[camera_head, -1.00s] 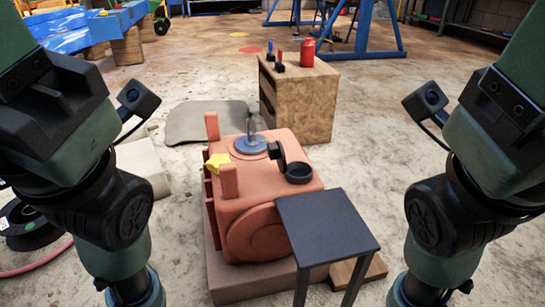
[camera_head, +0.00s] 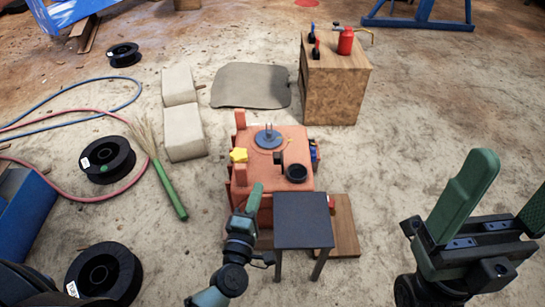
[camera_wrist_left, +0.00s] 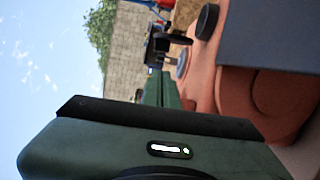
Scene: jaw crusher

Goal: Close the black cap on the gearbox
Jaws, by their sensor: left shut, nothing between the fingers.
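The orange gearbox (camera_head: 248,173) stands on the floor in the middle of the head view. On its top right is a round black opening (camera_head: 297,173). The black cap (camera_head: 279,159) stands raised at its left edge, not over it. In the left wrist view the cap (camera_wrist_left: 157,44) and the opening (camera_wrist_left: 206,21) show beyond my fingers. My left gripper (camera_head: 256,188) is shut and empty at the gearbox's front left, apart from the cap. My right gripper (camera_head: 505,200) is open and empty at the far right.
A dark small table (camera_head: 303,222) stands close in front of the gearbox. A yellow star knob (camera_head: 238,155) and a blue round lid (camera_head: 269,139) are on the gearbox. A wooden cabinet (camera_head: 333,95) is behind. Spools, hoses and a broom (camera_head: 170,190) lie left.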

